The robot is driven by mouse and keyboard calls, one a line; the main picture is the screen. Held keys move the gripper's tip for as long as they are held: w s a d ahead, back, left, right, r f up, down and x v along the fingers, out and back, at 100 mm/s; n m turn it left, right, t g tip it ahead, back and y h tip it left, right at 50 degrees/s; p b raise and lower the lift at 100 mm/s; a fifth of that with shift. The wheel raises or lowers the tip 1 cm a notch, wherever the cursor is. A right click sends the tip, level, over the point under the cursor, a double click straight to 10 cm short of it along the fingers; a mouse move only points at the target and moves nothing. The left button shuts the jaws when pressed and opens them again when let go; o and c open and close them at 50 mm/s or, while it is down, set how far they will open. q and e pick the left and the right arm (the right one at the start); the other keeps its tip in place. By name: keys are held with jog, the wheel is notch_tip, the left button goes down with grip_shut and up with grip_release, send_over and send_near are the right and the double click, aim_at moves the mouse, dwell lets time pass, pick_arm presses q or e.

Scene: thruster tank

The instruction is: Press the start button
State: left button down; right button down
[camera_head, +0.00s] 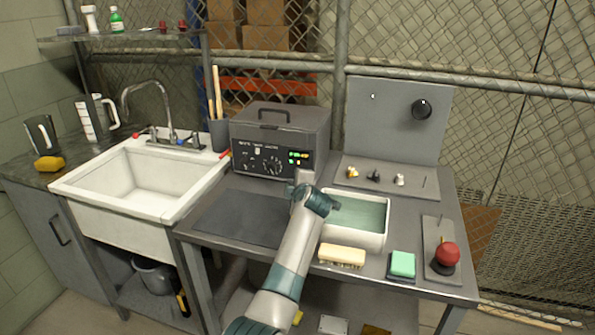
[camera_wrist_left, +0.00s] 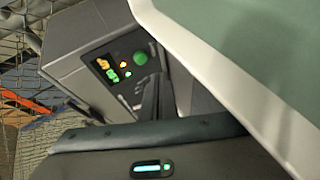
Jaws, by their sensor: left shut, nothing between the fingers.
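The grey machine box (camera_head: 280,135) with a top handle stands at the back of the metal table. Its dark front panel (camera_head: 262,160) has dials and a lit yellow and green display (camera_head: 298,157). In the left wrist view the panel shows tilted, with a round green button (camera_wrist_left: 140,57) beside the lit display (camera_wrist_left: 110,70) and small lights. My left gripper (camera_head: 304,178) is shut and empty, just in front of the panel's lower right; it hides part of it. Its dark fingers (camera_wrist_left: 155,97) appear close below the green button; I cannot tell whether they touch it.
A water-filled white tray (camera_head: 385,222) is right of my left arm. A sink (camera_head: 150,180) is at left. A dark mat (camera_head: 240,218) lies left of the arm.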

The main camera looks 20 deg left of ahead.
pick_arm(q)
jog(key=shift+s+p, duration=0.5)
jog(key=shift+s, duration=0.7)
